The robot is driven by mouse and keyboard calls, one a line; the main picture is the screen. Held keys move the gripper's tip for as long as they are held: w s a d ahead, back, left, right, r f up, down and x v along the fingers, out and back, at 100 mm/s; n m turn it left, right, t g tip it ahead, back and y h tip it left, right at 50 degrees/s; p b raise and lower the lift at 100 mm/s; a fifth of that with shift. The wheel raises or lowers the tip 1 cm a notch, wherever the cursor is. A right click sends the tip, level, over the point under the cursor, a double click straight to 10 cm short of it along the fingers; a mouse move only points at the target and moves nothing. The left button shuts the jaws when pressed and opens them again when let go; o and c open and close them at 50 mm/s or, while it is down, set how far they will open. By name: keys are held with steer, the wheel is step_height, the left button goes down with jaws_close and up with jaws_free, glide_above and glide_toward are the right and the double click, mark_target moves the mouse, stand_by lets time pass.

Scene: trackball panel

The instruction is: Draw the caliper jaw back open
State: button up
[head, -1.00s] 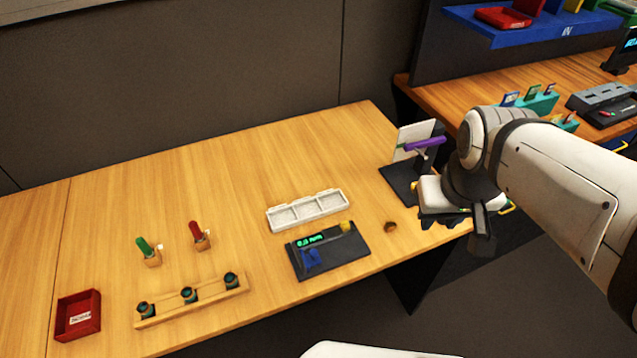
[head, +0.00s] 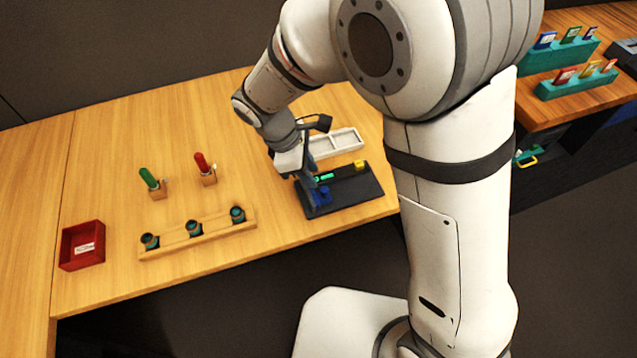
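The caliper stands on a dark base plate (head: 347,192) near the table's front right. Its green-lit display (head: 324,177) shows in part, with a blue jaw part (head: 321,195) at the left and a yellow block (head: 360,165) at the right. My gripper (head: 308,190) points down at the left end of the plate, beside or over the blue part. Its fingers are dark and small, partly merged with the caliper, so I cannot tell whether they touch it or how far apart they are.
A white three-compartment tray (head: 350,139) sits behind the plate, partly hidden by my gripper. A wooden rack (head: 174,239) with three dark cups, a red bin (head: 82,245), and green (head: 148,178) and red (head: 201,163) handled tools in wooden holders stand left. The table's back left is clear.

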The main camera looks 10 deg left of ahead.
mark_target(324, 190)
steer(key=x, duration=0.6)
steer(key=shift+d+f, duration=0.1)
jaws_close()
stand_by(0.3)
